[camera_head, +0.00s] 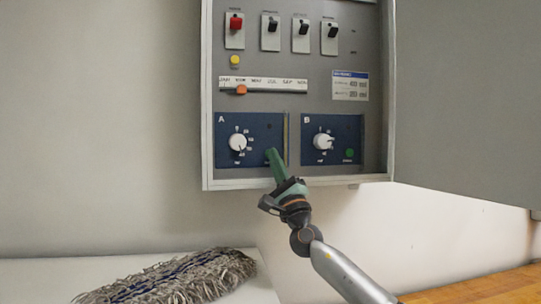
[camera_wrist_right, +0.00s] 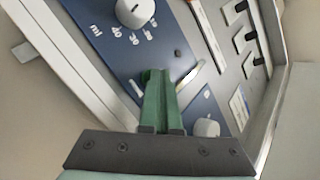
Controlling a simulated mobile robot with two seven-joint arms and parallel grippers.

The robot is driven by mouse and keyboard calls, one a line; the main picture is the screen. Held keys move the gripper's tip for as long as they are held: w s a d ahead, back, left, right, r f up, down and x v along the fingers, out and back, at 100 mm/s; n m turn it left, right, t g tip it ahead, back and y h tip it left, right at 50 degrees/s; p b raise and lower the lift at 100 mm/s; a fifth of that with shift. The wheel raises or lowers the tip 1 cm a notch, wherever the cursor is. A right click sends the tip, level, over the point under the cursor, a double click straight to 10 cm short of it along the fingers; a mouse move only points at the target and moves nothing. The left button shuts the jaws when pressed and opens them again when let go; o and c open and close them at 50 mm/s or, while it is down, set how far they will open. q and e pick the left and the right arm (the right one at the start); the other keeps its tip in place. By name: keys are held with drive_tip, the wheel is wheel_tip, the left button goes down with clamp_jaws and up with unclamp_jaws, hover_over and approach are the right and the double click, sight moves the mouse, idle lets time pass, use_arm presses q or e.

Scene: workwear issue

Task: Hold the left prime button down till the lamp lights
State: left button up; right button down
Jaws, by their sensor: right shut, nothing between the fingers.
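Blue panel A (camera_head: 228,158) is on the left of the grey cabinet. It has a white dial (camera_head: 237,142) and a small dark, unlit lamp (camera_head: 269,126). The lamp also shows dark in the wrist view (camera_wrist_right: 178,53). My right gripper (camera_head: 271,155) is shut and empty, its green fingertips over the lower right of panel A, also seen in the wrist view (camera_wrist_right: 157,74). My left gripper is out of view.
Above are a red switch (camera_head: 236,22), several black switches, a yellow button (camera_head: 235,60) and a month slider with an orange tab (camera_head: 241,90). The cabinet door (camera_head: 465,100) stands open at right. A grey mop head (camera_head: 175,278) lies on the white surface (camera_head: 40,275) below.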

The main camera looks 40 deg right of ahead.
drive_tip(key=shift+s, duration=0.1)
idle(0.3)
drive_tip(key=shift+s+a+p, duration=0.4)
drive_tip(key=shift+s+p, duration=0.1)
drive_tip(key=shift+s, duration=0.1)
drive_tip(key=shift+s+a+p, duration=0.2)
drive_tip(key=shift+s+a, duration=0.2)
drive_tip(key=shift+s, duration=0.35)
drive_tip(key=shift+s+a+p, duration=0.2)
drive_tip(key=shift+s+a, duration=0.2)
drive_tip(key=shift+s, duration=0.35)
drive_tip(key=shift+s+a+p, duration=0.2)
drive_tip(key=shift+s+a, duration=0.2)
drive_tip(key=shift+s, duration=0.35)
drive_tip(key=shift+f, duration=0.1)
